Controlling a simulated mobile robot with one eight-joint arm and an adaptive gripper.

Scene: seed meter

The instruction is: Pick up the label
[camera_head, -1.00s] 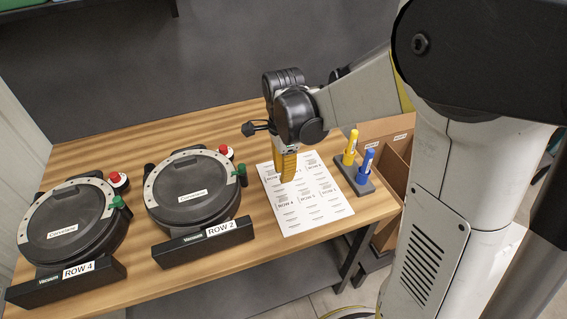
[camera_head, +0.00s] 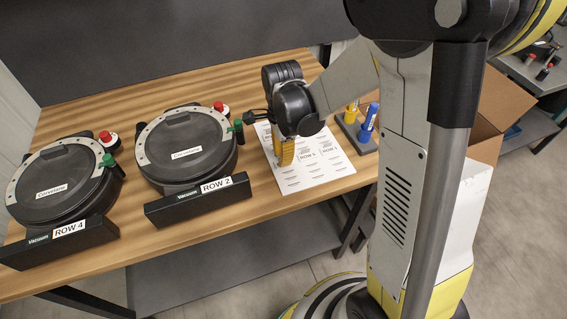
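A white label sheet (camera_head: 315,166) printed with several labels, some reading ROW and a number, lies flat on the wooden table. My gripper (camera_head: 284,155) points down over the sheet's left part, its yellow fingers low over the paper or touching it; I cannot tell which. The fingers and the dark wrist hide part of the sheet. I see the fingers as one yellow shape, so their opening does not show. No label is visibly held.
Two round black seed meters sit at left, one at the ROW 4 plate (camera_head: 62,240), one at the ROW 2 plate (camera_head: 198,198). A blue marker (camera_head: 368,122) and a yellow one (camera_head: 351,111) stand in a grey holder. A cardboard box (camera_head: 500,105) is at right.

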